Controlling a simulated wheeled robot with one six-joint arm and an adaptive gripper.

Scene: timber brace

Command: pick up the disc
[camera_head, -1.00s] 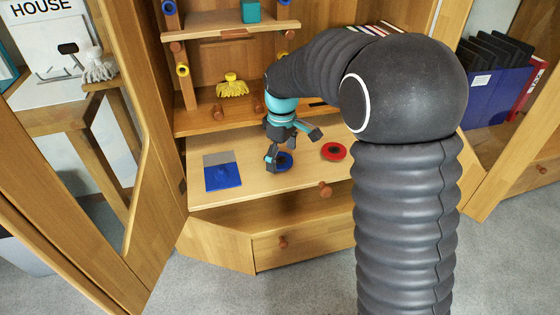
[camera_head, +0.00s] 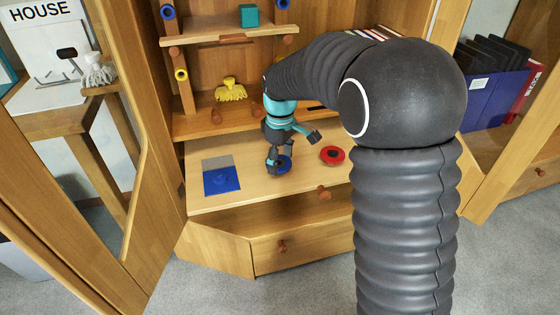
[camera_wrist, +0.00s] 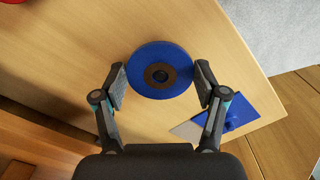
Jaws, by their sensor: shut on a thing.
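The blue disc (camera_head: 286,163) has a brown centre with a dark middle, and it is over the light wooden shelf board (camera_head: 255,190). In the wrist view the disc (camera_wrist: 160,50) is between the two finger pads of my gripper (camera_wrist: 160,84). The pads press on its left and right edges. In the head view my gripper (camera_head: 276,166) points down at the board and hides the disc's left part. I cannot tell whether the disc touches the board or is slightly raised.
A red disc (camera_head: 332,149) lies to the right. A blue and grey mat (camera_head: 221,180) with a small blue knob lies to the left. A yellow brush (camera_head: 231,91) stands on the shelf behind. The open cabinet door frames the left side.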

